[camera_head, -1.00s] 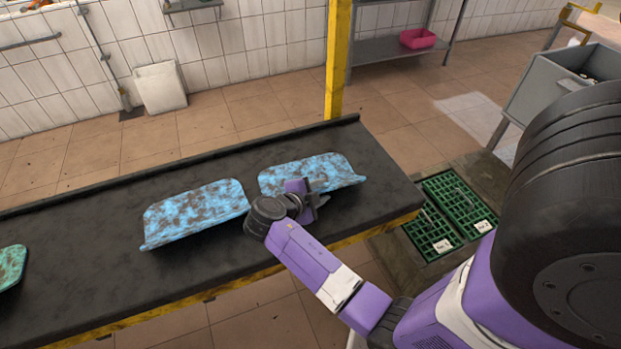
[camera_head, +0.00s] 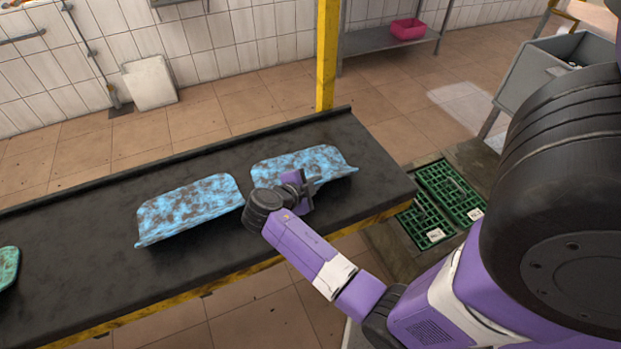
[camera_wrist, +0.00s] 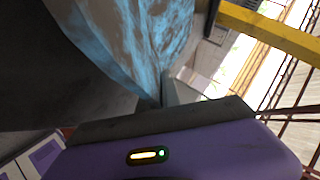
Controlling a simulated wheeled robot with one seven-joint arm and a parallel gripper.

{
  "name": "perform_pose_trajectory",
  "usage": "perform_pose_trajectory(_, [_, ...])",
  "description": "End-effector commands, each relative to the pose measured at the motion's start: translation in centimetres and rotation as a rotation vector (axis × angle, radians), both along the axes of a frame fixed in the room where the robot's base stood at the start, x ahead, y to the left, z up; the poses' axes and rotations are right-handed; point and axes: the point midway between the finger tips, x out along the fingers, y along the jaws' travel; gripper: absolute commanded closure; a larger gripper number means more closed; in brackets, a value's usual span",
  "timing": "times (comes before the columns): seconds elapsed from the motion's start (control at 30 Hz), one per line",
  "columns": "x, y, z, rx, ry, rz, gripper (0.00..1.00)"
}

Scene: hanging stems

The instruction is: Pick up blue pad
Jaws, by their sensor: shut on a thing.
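Two blue pads with brown mottling are on the black bench. The right blue pad (camera_head: 300,163) is near the bench's right end, and the left blue pad (camera_head: 189,209) lies apart from it. My gripper (camera_head: 308,187) is shut on the near edge of the right pad. In the wrist view the pad (camera_wrist: 150,38) rises from between the jaws (camera_wrist: 165,92). The fingertips are partly hidden by the purple gripper body, and I cannot tell whether the pad is clear of the bench.
The black bench (camera_head: 90,240) has a raised back edge and a yellow front rail. A yellow post (camera_head: 327,55) stands behind it. A green pad (camera_head: 8,268) lies at the far left. Green crates (camera_head: 436,215) are on the floor at right. A grey bin (camera_head: 545,75) stands beyond.

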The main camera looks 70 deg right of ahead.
Motion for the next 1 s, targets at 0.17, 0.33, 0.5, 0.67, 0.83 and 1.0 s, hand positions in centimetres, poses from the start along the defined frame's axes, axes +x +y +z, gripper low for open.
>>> perform_pose_trajectory(0.17, [0.1, 0.0, 1.2, -0.002, -0.003, 0.0, 1.0])
perform_pose_trajectory(0.33, [0.1, 0.0, 4.1, -0.002, -0.006, -0.001, 1.0])
perform_pose_trajectory(0.5, [0.1, 0.0, 9.1, -0.004, -0.011, 0.0, 1.0])
perform_pose_trajectory(0.67, [0.1, 0.0, 13.5, -0.004, -0.008, 0.0, 1.0])
perform_pose_trajectory(0.83, [0.1, 0.0, 17.0, -0.002, -0.006, -0.001, 1.0])
perform_pose_trajectory(1.0, [0.0, 0.0, 19.1, -0.001, -0.003, 0.0, 1.0])
